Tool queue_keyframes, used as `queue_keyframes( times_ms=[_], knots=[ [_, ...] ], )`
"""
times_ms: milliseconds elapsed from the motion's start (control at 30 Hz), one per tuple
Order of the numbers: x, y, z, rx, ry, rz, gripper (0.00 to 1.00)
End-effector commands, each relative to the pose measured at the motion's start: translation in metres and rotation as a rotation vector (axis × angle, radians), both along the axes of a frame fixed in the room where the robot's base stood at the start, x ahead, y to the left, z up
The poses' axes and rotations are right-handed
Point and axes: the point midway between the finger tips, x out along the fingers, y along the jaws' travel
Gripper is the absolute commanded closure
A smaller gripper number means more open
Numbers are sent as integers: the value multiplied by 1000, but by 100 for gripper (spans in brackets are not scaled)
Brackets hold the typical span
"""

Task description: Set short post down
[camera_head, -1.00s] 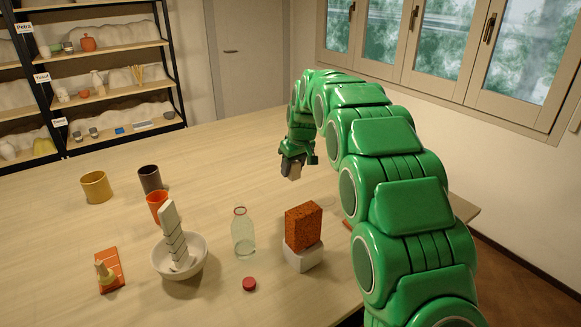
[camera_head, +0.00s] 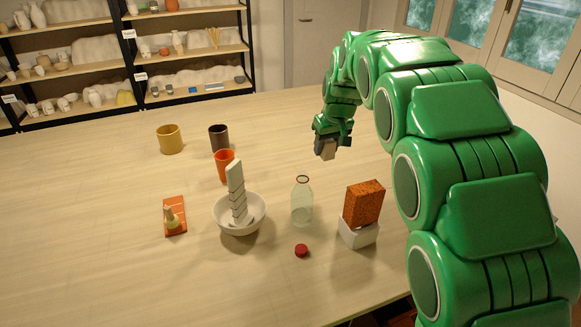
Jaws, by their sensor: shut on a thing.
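My gripper (camera_head: 328,143) is above the back right part of the wooden table (camera_head: 90,215), behind the glass bottle (camera_head: 302,210). It is shut on a small pale tan block (camera_head: 327,150), which I take to be the short post. The block juts out below the dark jaws. Most of it is hidden by the fingers, and I cannot tell how far it is above the table.
Yellow (camera_head: 170,139), dark (camera_head: 219,137) and orange (camera_head: 224,167) cups stand left of my gripper. Nearer are a white bowl (camera_head: 240,228) with a pale upright stack, an orange tile (camera_head: 174,228) with a small object, a red cap (camera_head: 301,251) and a sponge (camera_head: 364,203) on a white block (camera_head: 358,232). The left table is clear.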

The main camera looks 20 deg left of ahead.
Motion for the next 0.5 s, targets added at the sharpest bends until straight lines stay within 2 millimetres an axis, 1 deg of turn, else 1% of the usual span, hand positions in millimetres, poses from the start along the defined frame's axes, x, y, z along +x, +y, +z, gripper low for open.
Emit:
queue_keyframes(
  times_ms=[33,100,200,300,367,500],
  knots=[
    [-11,18,0,-2,-2,4,90],
    [-24,37,0,-1,-1,2,90],
    [-41,61,-1,-1,0,0,90],
    [-53,76,-2,-1,1,-4,90],
    [-58,82,-2,0,1,-5,90],
    [-60,91,-5,-1,2,-7,90]
  ],
)
